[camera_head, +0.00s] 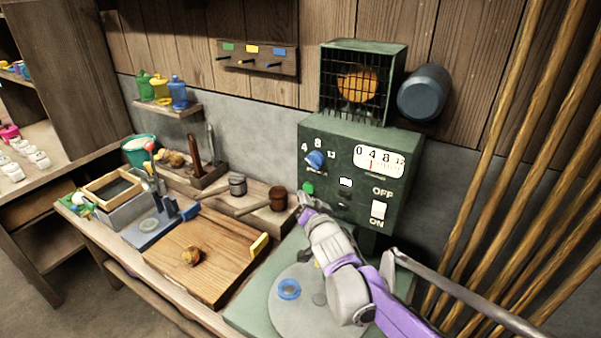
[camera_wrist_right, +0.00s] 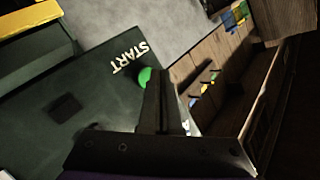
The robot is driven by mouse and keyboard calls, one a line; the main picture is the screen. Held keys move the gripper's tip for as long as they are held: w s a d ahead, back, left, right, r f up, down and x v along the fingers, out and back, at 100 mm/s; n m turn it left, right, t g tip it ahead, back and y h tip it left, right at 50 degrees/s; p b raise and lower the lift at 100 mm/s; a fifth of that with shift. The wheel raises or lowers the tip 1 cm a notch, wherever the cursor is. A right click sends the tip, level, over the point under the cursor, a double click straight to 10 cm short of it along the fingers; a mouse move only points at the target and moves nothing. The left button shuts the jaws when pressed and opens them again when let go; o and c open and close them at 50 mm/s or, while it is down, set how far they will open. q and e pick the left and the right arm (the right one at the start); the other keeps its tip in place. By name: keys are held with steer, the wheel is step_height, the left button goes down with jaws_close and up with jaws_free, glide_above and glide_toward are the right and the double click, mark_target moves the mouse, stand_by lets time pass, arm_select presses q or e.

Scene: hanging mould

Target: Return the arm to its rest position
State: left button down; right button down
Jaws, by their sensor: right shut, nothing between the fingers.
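My right arm comes in from the lower right in the head view, grey and purple. My right gripper (camera_head: 304,203) is shut and empty, at the front of the green control box (camera_head: 352,165), just below the green button (camera_head: 308,188). In the right wrist view the shut fingers (camera_wrist_right: 160,85) point at the box face, beside the green button (camera_wrist_right: 144,76) and the word START. I cannot tell whether the fingertips touch the button. My left gripper is not in view.
A round plate (camera_head: 300,312) with a blue ring (camera_head: 288,289) lies under my right arm. A wooden board (camera_head: 215,262) with a small brown lump (camera_head: 192,256) is to its left.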

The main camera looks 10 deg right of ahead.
steer(key=s+d+f+n+g, duration=0.2)
steer(key=s+f, duration=0.3)
steer(key=s, duration=0.7)
steer(key=s+d+f+n+g+h+p, duration=0.1)
steer(key=s+f+g, duration=0.4)
steer(key=s, duration=0.7)
steer(key=s+d+f+n+g+h, duration=0.1)
steer(key=s+d+f, duration=0.4)
steer(key=s, duration=0.7)
steer(key=n+g, duration=0.1)
steer(key=g, duration=0.1)
steer(key=shift+s+d+f+n+g+p, duration=0.25)
steer(key=shift+s+n+g+p, duration=0.05)
steer(key=shift+s+n, duration=0.1)
steer(key=shift+w, duration=0.1)
